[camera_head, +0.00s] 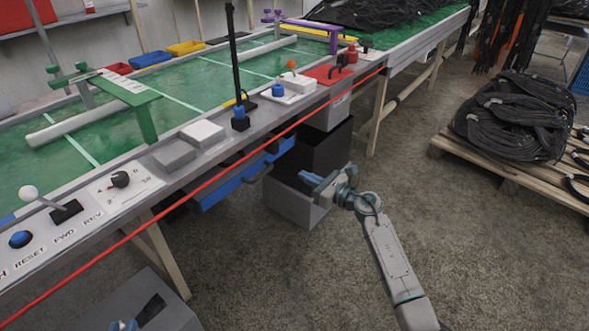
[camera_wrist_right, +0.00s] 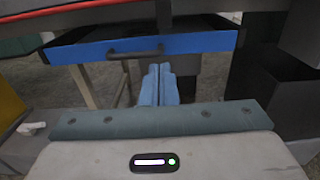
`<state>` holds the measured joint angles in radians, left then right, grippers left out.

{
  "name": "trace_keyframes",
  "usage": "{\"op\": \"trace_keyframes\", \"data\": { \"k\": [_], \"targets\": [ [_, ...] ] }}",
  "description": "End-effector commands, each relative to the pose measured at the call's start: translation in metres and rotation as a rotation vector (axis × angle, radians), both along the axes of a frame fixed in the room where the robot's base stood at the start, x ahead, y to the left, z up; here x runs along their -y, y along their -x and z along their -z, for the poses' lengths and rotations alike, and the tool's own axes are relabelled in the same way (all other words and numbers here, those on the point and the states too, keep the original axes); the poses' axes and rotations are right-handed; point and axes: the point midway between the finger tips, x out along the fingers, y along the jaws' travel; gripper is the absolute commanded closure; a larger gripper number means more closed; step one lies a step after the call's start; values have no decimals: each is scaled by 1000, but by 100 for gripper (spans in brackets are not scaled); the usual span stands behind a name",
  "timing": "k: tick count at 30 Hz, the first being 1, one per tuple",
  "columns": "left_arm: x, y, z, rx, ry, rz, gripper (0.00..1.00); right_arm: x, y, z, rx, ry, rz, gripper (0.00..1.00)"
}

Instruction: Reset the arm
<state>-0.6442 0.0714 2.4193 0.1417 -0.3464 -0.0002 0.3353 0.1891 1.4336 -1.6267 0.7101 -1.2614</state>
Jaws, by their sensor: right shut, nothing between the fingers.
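My right arm reaches in from the lower right in the head view. Its gripper (camera_head: 318,182) is over the floor in front of the workbench, near an open grey box. In the right wrist view its two blue fingers (camera_wrist_right: 158,84) are pressed together with nothing between them.
The long green workbench (camera_head: 235,85) carries a control panel with levers, a knob and a blue button (camera_head: 21,239). A red cord (camera_head: 150,227) runs along its front. A blue drawer (camera_wrist_right: 150,46) is ahead of the fingers. A pallet of black hoses (camera_head: 518,115) stands right; floor between is clear.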

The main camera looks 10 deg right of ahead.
Motion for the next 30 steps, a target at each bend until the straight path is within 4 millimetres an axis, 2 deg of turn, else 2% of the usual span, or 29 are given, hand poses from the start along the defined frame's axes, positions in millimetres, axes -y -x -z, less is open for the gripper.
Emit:
{"op": "trace_keyframes", "data": {
  "k": [6, 8, 10, 14, 18, 24, 27, 30],
  "targets": [
    [0, 1, 2, -9, 1, 0, 78, 2, 8, 0, -7, -35, 4, 100],
    [0, 1, 2, -9, 1, 0, 78, 0, 17, -2, -22, -106, 14, 100],
    [0, 1, 2, -9, 1, 0, 78, -1, 34, -6, -50, -252, 31, 100],
    [0, 1, 2, -9, 1, 0, 78, 4, 81, -17, -156, -683, 72, 100],
    [0, 1, 2, -9, 1, 0, 78, 20, 139, -25, -320, -1212, 105, 100],
    [0, 1, 2, -8, 0, 1, 78, 41, 218, -18, -604, -1947, 131, 100],
    [0, 1, 2, -8, 0, 1, 78, 44, 248, -13, -724, -2218, 139, 100],
    [0, 1, 2, -8, 0, 1, 78, 43, 270, -9, -821, -2416, 145, 100]
  ]
}}
